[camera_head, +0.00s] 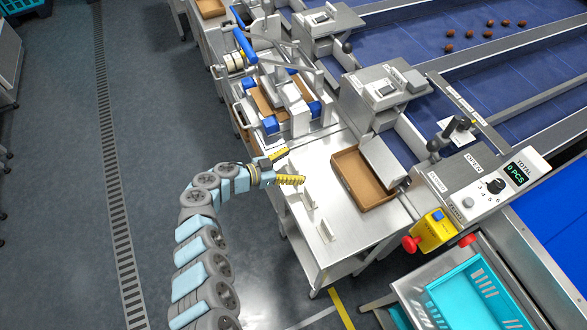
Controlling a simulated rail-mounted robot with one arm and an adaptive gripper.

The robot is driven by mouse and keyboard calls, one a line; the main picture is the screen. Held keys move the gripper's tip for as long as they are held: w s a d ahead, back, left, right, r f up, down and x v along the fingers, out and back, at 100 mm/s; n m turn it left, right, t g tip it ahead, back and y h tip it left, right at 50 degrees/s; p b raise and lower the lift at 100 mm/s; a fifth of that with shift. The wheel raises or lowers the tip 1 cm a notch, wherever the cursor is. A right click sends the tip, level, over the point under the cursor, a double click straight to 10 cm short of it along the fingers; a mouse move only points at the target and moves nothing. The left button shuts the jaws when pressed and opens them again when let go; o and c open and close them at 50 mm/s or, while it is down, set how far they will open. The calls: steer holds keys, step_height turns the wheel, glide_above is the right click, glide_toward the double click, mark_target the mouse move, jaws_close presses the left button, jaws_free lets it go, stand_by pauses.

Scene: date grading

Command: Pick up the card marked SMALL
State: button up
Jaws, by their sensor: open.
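My gripper (296,166) has two yellow ribbed fingers spread apart, with nothing visible between them. It is over the left edge of the steel table (345,238). A small pale upright piece (309,197) stands on that table, just below and right of the lower finger in the picture. A second, smaller pale piece (327,231) is nearer the front of the table. I cannot read any marking on either, so I cannot tell which thing is the card marked SMALL.
An open brown carton (336,160) lies right of my gripper under a metal chute. A packing machine with blue parts (270,124) stands behind. A control box (505,184), a red knob on a yellow box (411,244) and a turquoise crate (432,306) are at right.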

steer(key=c, duration=1.1)
steer(key=shift+o, duration=0.2)
steer(key=shift+r, duration=0.15)
